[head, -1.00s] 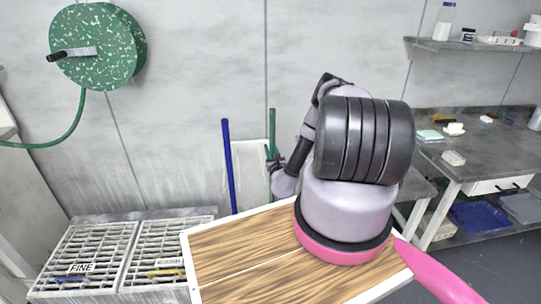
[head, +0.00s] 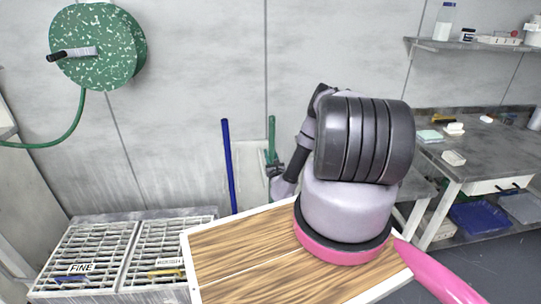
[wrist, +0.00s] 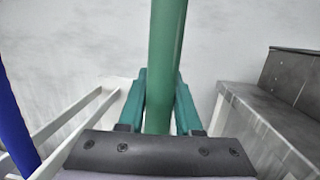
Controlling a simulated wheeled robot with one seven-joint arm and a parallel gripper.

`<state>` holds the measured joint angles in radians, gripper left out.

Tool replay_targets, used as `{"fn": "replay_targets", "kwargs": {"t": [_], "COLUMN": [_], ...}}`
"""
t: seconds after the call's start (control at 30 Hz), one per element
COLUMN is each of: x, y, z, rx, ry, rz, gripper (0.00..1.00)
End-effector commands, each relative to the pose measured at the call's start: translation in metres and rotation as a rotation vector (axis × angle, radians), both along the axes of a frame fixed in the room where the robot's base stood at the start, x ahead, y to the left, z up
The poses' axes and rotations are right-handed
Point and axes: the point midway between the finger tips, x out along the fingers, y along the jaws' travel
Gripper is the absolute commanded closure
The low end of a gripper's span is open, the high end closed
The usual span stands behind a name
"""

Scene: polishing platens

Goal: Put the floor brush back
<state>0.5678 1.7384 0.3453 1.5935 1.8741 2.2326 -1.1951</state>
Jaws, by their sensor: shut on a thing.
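The floor brush shows as a green handle (head: 271,130) standing about upright against the wall in the head view; its head end is hidden. In the wrist view the green handle (wrist: 166,60) runs up between the fingers. My gripper (wrist: 160,100) is shut on this handle. In the head view my gripper (head: 272,161) is small, partly hidden by my arm, in front of a white panel. A blue handle (head: 229,165) stands to the left of the green one, and it also shows at the left edge of the wrist view (wrist: 14,125).
White rails (wrist: 75,120) lie left of my gripper in the wrist view. A grey bench (head: 470,150) stands to the right. Grated trays (head: 85,255) sit at lower left. A green hose reel (head: 115,50) hangs on the wall.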

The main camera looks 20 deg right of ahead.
Motion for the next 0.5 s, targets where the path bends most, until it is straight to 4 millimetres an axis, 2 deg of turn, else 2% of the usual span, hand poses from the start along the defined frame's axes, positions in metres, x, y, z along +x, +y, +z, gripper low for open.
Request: {"fn": "replay_targets", "kwargs": {"t": [0.03, 0.1, 0.5], "x": [-0.0002, -0.0001, -0.0031], "y": [0.0000, 0.0000, 0.0005], "z": [-0.0013, -0.0009, 0.0002], "rx": [0.000, 0.000, 0.000], "ry": [0.000, 0.000, 0.001], "rz": [0.000, 0.000, -0.001], "gripper": [0.63, 0.37, 0.37]}}
